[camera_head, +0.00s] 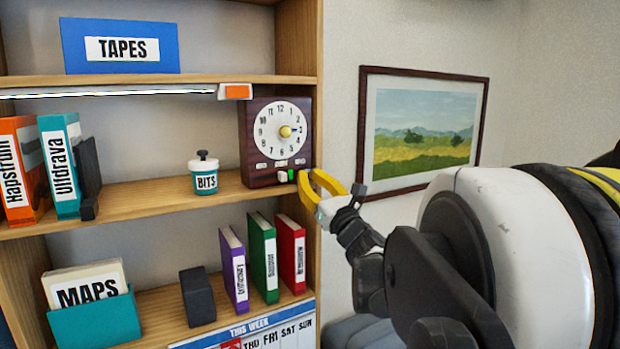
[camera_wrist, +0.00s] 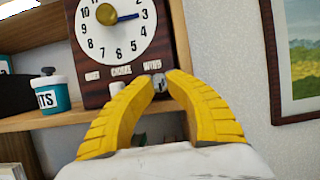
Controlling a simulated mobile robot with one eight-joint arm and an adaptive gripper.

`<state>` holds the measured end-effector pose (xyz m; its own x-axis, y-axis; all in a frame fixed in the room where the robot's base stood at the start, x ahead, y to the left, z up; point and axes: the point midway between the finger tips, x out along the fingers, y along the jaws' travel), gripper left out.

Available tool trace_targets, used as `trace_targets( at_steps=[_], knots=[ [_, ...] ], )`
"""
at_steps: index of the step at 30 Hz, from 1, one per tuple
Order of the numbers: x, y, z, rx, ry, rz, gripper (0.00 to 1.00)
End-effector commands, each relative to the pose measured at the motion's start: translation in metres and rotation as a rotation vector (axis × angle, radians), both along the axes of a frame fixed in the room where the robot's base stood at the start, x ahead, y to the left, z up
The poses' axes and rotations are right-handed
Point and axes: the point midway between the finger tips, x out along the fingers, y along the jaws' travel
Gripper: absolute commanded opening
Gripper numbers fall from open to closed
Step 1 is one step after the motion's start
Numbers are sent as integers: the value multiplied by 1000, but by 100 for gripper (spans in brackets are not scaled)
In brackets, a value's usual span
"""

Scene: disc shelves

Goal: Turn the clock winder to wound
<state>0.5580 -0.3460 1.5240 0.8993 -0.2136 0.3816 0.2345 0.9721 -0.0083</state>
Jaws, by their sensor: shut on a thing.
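The dark wooden clock (camera_head: 247,150) stands at the right end of the middle shelf, with a white dial, a yellow centre knob and a blue hand towards 3. It fills the top of the wrist view (camera_wrist: 88,63). My gripper (camera_head: 307,173) is at its lower right front, its yellow fingers closing in at the tips. In the wrist view my gripper (camera_wrist: 160,84) is shut on a small grey knob, the winder (camera_wrist: 158,82), below the right-hand label. The fingertips hide most of it, and I cannot read its turn. A pale button (camera_wrist: 117,87) sits left of it.
A teal BITS jar (camera_head: 206,180) stands left of the clock. The shelf's right side panel (camera_head: 309,100) is close beside my gripper. Binders (camera_head: 264,255) stand on the shelf below. A framed picture (camera_head: 425,125) hangs on the wall to the right.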

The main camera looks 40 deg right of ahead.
Motion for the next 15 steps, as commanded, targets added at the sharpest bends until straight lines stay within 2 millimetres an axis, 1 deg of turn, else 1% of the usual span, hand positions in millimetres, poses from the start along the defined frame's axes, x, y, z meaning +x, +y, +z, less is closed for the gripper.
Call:
trace_targets(
  at_steps=[1, 13, 14, 15],
  knots=[
    [1, 0, 4, 6, -6, 4, 0],
    [1, 0, 4, 10, -8, 4, 0],
    [1, 0, 4, 10, -8, 4, 23],
    [1, 0, 4, 10, -8, 4, 35]
  ],
)
